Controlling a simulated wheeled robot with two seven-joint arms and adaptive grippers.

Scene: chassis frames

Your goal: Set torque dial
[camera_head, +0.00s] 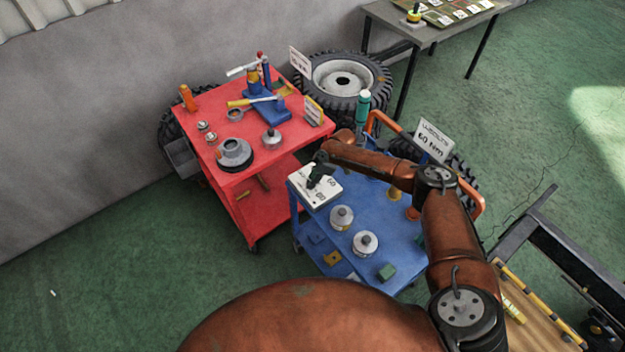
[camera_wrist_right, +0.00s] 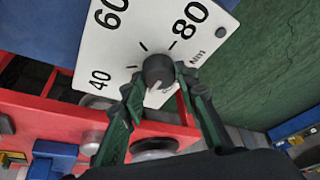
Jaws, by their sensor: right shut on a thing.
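The torque dial plate (camera_head: 309,195) is white with dark numbers and lies at the far-left corner of the blue cart (camera_head: 385,222). In the right wrist view the plate (camera_wrist_right: 130,45) shows 40, 60, 80 and "Nm" around a round dark knob (camera_wrist_right: 159,69). A pale mark shows on the knob's lower side in that view; I cannot tell its exact reading. My right gripper (camera_head: 320,172) reaches over the plate. In the wrist view its green fingers (camera_wrist_right: 157,84) are shut on the knob, one on each side. My left gripper is not in view.
A white sign (camera_head: 434,142) on the blue cart reads "60 Nm". Tyres (camera_head: 342,80) lie behind. An orange handle (camera_head: 470,196) rises at right.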

